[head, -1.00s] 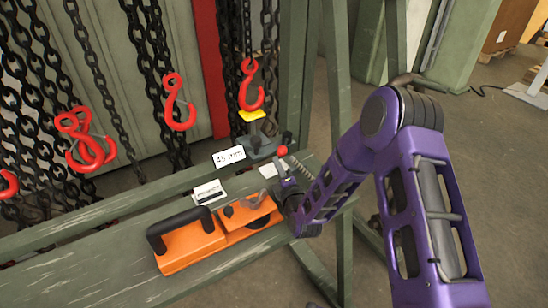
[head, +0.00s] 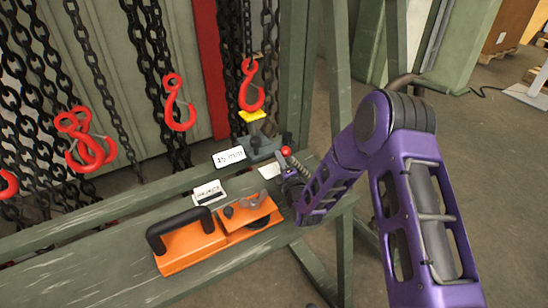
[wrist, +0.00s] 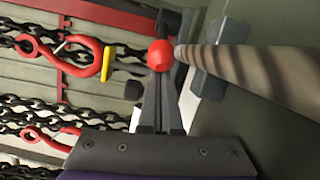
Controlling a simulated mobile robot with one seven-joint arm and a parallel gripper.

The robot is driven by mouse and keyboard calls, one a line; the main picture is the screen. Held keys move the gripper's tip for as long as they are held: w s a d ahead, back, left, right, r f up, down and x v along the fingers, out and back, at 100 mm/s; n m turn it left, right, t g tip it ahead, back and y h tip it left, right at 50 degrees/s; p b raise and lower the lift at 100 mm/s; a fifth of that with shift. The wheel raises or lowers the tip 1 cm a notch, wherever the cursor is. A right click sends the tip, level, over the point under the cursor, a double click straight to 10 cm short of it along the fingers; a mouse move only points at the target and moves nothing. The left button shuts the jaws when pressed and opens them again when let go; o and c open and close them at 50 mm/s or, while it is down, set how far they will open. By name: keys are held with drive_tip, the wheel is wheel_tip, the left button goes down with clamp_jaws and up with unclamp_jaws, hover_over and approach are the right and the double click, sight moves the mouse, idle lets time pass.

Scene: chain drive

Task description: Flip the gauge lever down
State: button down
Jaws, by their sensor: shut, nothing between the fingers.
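The gauge lever (head: 299,164) is a ridged rod with a red ball knob (head: 286,151) at its upper left end, beside the grey gauge (head: 264,148) on the bench. In the wrist view the lever (wrist: 255,75) runs in from the right edge, and its red knob (wrist: 160,55) appears right at my fingertips. My gripper (wrist: 161,82) is shut and empty; I cannot tell whether it touches the knob. In the head view my gripper (head: 283,172) is small and partly hidden by my wrist, just below the knob.
An orange tool with a black handle (head: 176,226) lies on the green bench (head: 95,268), left of my gripper. A label reading 15 mm (head: 229,157) stands by the gauge. Chains with red hooks (head: 251,88) hang behind. A green post (head: 341,100) rises close to my arm.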

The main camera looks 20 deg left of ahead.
drive_tip(key=shift+w+d, duration=0.15)
drive_tip(key=shift+d, duration=0.45)
drive_tip(key=v, duration=1.7)
drive_tip(key=shift+s+f, duration=0.1)
drive_tip(key=shift+s, duration=0.2)
